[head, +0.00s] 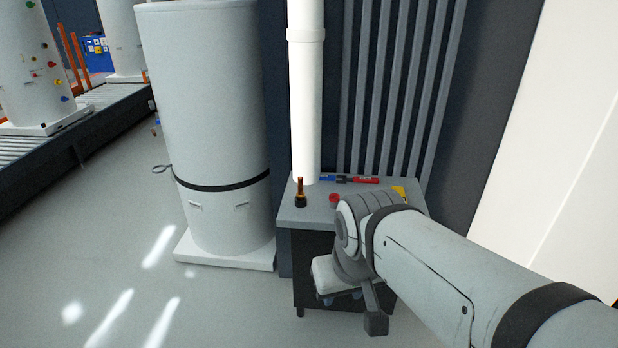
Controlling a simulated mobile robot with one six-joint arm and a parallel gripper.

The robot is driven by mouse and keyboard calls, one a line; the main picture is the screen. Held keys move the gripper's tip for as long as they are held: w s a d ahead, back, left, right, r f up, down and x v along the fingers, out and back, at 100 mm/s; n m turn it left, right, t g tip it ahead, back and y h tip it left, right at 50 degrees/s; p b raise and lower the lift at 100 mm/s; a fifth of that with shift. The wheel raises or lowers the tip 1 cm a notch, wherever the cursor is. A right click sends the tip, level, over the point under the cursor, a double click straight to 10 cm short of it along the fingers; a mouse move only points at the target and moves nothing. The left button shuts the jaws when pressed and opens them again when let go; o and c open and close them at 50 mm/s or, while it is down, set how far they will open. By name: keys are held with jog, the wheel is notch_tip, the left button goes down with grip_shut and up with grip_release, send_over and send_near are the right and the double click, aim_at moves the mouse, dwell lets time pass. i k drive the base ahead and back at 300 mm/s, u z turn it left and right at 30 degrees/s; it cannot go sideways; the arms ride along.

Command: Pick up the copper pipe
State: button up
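The copper pipe (300,187) is a short orange-brown rod standing upright in a small black base near the left front of a grey bench top. My gripper (352,299) hangs at the end of my arm, in front of the bench and to the right of the pipe in the picture. It is apart from the pipe. My wrist hides much of the gripper, and its fingertips cannot be made out clearly, so whether it is open or shut does not show.
The grey bench (313,217) also carries a red object (334,198), a blue and red tool (350,180) and a yellow item (399,192). A large white tank (215,130) stands to its left, and a white vertical pipe (306,110) rises behind. Floor at left front is clear.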

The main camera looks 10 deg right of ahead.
aim_at(300, 194)
jog(key=z, duration=0.1)
jog(key=i, duration=0.5)
jog(key=u, duration=0.1)
jog(key=k, duration=0.1)
jog(key=u, duration=3.35)
jog(key=k, duration=1.2)
jog(key=z, duration=1.35)
